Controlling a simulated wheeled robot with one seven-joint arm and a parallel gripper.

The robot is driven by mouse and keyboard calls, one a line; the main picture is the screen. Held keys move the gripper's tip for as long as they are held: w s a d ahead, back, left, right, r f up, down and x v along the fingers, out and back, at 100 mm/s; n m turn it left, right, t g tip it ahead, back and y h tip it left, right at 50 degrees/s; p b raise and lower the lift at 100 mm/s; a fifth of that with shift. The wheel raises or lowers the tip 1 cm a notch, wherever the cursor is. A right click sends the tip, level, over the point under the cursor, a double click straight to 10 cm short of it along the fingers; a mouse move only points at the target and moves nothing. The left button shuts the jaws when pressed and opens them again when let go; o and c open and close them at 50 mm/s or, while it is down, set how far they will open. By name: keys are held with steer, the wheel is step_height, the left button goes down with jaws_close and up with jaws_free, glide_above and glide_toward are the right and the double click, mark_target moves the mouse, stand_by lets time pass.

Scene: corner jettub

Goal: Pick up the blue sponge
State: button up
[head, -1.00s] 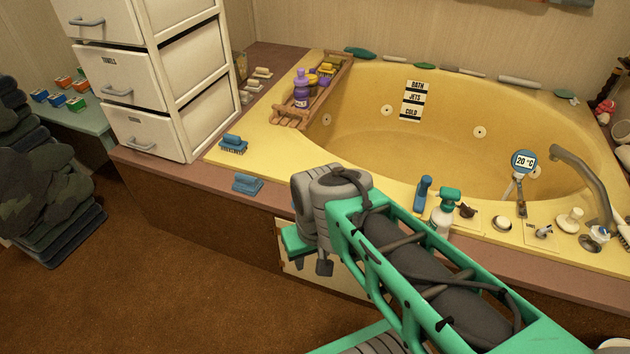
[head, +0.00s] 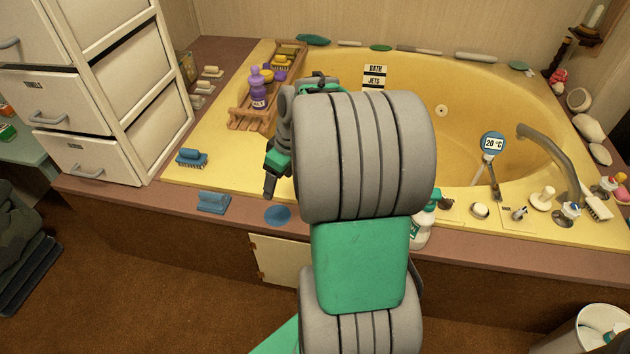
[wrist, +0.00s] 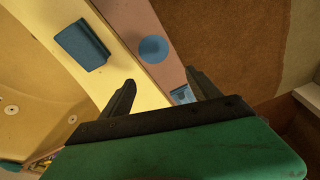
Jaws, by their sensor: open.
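In the wrist view a blue rectangular block (wrist: 82,45), which looks like a sponge, lies on the yellow tub rim; my arm hides that spot in the head view. A flat round blue piece (wrist: 153,49) lies on the pinkish ledge and also shows in the head view (head: 278,215). I cannot tell for sure which is the sponge. My gripper (wrist: 161,78) is open and empty above the rim and ledge, with the round piece beyond its fingertips and the block off to the left. In the head view my gripper (head: 271,182) is partly hidden by my arm.
A wooden caddy (head: 247,118) holds a purple bottle (head: 259,88). A spray bottle (head: 421,228) is right of my arm. White drawers (head: 130,95) stand left.

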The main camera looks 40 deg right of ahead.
steer(key=shift+o, duration=0.3)
steer(key=d+f, duration=0.1)
steer(key=d, duration=0.4)
steer(key=d+f+n, duration=0.1)
steer(key=d, duration=0.3)
steer(key=s+d+f+n+t, duration=0.1)
steer(key=d, duration=0.4)
steer(key=shift+s+d+f+y+p, duration=0.1)
steer(key=shift+d+f+y+p, duration=0.2)
steer(key=shift+d+f, duration=0.1)
steer(key=b+x, duration=0.1)
steer(key=x, duration=0.1)
steer(key=b+x, duration=0.1)
steer(key=x, duration=0.4)
steer(key=shift+s+d+f+b, duration=0.2)
steer(key=shift+d+f+b, duration=0.1)
steer(key=shift+d+b, duration=0.1)
steer(key=shift+w+a+f, duration=0.1)
steer(key=shift+w+f, duration=0.1)
steer(key=shift+f, duration=0.1)
steer(key=shift+r, duration=0.1)
steer(key=shift+c, duration=0.6)
steer(key=c, duration=1.3)
steer(key=shift+r, duration=0.15)
